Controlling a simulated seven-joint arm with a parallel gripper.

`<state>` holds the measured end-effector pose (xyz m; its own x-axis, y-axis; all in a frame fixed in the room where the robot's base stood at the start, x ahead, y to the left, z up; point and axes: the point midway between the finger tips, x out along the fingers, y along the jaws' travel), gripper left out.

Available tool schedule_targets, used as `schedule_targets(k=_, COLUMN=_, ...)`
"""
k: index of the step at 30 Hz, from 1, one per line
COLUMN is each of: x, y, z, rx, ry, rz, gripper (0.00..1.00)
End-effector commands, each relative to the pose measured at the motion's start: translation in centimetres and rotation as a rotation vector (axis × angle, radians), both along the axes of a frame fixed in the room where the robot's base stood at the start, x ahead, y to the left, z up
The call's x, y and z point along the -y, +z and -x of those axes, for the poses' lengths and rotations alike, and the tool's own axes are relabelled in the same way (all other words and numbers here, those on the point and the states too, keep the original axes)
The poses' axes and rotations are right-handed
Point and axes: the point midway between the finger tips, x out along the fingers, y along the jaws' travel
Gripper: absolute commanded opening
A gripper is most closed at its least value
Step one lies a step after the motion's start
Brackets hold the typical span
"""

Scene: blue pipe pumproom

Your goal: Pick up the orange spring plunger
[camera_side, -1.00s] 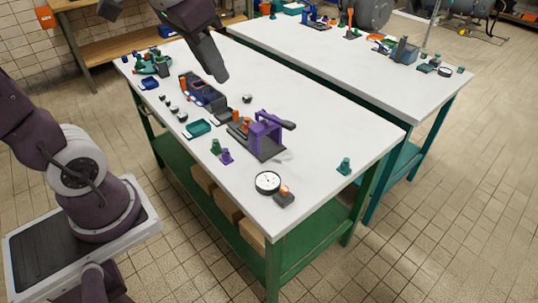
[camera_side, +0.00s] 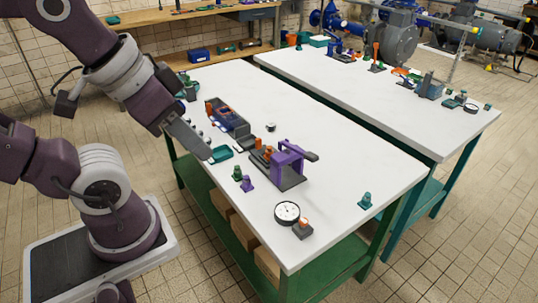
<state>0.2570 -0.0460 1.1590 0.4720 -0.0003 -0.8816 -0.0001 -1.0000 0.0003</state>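Several small orange pieces are on the near white table (camera_side: 345,190), and I cannot tell for certain which is the spring plunger. Two upright orange pieces (camera_side: 268,152) stand by the dark base of a purple clamp (camera_side: 289,160). Another orange piece (camera_side: 304,223) sits on a small dark block near the front corner. One more (camera_side: 209,107) is at the end of a long dark tray. My gripper (camera_side: 206,154) is low at the table's left edge, left of the teal tray, apart from these orange pieces. Its fingers are too small to tell open from shut.
A teal tray (camera_side: 221,153) lies close to my gripper. Green (camera_side: 237,173) and purple (camera_side: 247,184) small pieces stand in front of the clamp. A round dial (camera_side: 287,212) and a teal piece (camera_side: 366,200) are further right. The table's right half is mostly clear.

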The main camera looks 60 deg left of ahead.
Motion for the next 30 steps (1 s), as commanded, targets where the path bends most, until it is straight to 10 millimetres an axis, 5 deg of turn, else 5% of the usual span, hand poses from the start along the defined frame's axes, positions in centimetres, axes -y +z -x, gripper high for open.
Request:
schedule_targets(k=5, x=0.0, y=0.0, z=0.0, rx=0.0, ry=0.0, rz=0.0, gripper=0.24)
schedule_targets(k=8, x=0.0, y=0.0, z=0.0, rx=0.0, ry=0.0, rz=0.0, gripper=0.43)
schedule_targets(k=17, x=-0.2, y=0.0, z=-0.3, rx=0.002, ry=0.004, rz=-0.006, gripper=0.43)
schedule_targets(k=20, x=-2.2, y=0.3, z=-3.7, rx=0.028, ry=0.043, rz=-0.062, gripper=0.43)
schedule_targets(k=25, x=-11.3, y=-0.9, z=-15.8, rx=0.127, ry=0.093, rz=-0.262, gripper=0.43)
schedule_targets(k=30, x=-21.0, y=-7.4, z=-25.3, rx=0.235, ry=0.001, rz=-0.354, gripper=0.43)
